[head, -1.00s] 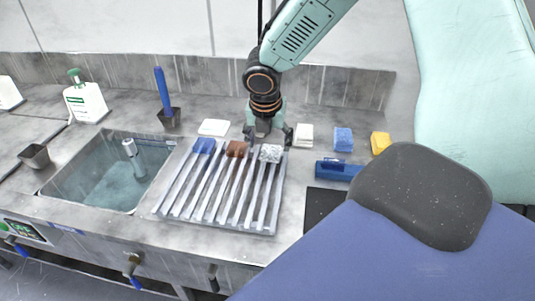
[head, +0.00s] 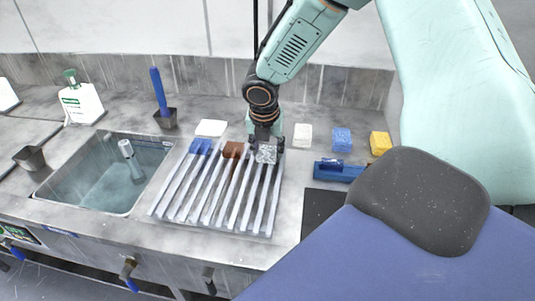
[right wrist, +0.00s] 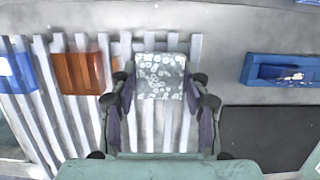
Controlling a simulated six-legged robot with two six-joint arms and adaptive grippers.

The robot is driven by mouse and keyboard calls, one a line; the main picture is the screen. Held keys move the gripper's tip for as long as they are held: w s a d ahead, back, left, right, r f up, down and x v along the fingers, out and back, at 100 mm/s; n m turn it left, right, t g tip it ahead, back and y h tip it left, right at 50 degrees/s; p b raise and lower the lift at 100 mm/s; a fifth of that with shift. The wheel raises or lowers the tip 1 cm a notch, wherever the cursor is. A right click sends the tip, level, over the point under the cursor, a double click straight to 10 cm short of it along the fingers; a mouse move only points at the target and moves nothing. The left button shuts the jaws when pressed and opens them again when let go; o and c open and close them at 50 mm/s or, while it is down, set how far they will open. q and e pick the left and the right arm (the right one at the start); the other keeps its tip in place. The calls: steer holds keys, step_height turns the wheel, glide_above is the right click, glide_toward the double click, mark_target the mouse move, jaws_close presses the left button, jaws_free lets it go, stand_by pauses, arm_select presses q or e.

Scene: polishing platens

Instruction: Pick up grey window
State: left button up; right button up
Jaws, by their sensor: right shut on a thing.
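The grey window (head: 266,154) is a small, pale grey, speckled square piece at the back right end of the slatted rack (head: 222,216). My right gripper (head: 266,146) comes down from above and is shut on it. In the right wrist view the grey window (right wrist: 160,76) sits between the two fingers of my right gripper (right wrist: 160,88), one on each side. I cannot tell whether it is clear of the slats. My left gripper is not in view.
A brown block (head: 233,150) and a blue block (head: 201,147) lie on the rack to the left. White (head: 303,134), blue (head: 341,139) and yellow (head: 380,143) sponges stand behind right. A blue holder (head: 338,170) lies right. A water-filled sink (head: 105,178) is left.

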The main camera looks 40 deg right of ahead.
steer(key=shift+s+a+r, duration=0.1)
steer(key=shift+a+r, duration=0.05)
steer(key=c, duration=0.3)
steer(key=shift+s+d, duration=0.1)
steer(key=shift+d, duration=0.15)
steer(key=shift+c, duration=0.9)
